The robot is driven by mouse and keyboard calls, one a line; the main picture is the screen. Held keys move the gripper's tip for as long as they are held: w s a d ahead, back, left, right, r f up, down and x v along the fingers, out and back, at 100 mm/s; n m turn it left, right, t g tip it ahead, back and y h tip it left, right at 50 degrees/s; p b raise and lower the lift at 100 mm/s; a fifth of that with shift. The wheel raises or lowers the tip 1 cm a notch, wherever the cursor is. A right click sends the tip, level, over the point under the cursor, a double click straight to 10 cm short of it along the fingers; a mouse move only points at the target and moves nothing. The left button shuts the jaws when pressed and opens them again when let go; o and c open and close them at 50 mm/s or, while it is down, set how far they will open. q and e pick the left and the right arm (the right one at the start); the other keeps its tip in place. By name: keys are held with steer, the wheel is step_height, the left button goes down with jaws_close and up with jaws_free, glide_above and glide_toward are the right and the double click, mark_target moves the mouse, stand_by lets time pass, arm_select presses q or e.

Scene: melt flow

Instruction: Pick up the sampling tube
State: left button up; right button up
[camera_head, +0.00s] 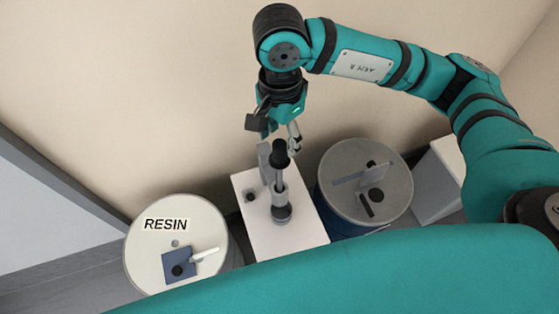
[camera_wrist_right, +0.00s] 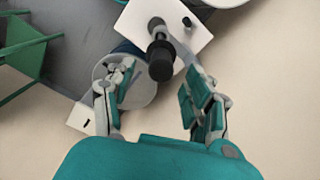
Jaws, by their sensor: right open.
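The sampling tube (camera_head: 279,187) appears to be the upright grey tube with a black knob on top. It stands on a white block (camera_head: 300,237) between two drums. In the right wrist view the black top of the tube (camera_wrist_right: 161,62) shows between and beyond the fingers. My right gripper (camera_head: 280,132) is open and empty, pointing down close above the black knob. The same gripper (camera_wrist_right: 156,92) shows its two fingers spread apart in the wrist view. I cannot tell whether a finger touches the tube. My left gripper is not in view.
A drum marked RESIN (camera_head: 150,255) stands left of the block, with a blue plate (camera_head: 178,264) and a white handle on its lid. A grey-lidded drum (camera_head: 343,163) with small parts on top stands right. A white box (camera_head: 437,180) stands beyond it. The wall is close behind.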

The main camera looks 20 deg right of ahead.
mark_target(279, 155)
steer(key=shift+f, duration=0.8)
steer(key=shift+s+f+p, duration=0.1)
steer(key=shift+f+p, duration=0.1)
steer(key=shift+p, duration=0.1)
step_height(279, 155, down, 4)
steer(key=shift+f+p, duration=0.2)
steer(key=shift+p, duration=1.05)
steer(key=shift+f, duration=0.3)
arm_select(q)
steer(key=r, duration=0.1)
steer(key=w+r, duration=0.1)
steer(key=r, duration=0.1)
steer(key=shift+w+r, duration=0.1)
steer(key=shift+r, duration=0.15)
arm_select(e)
jaws_close()
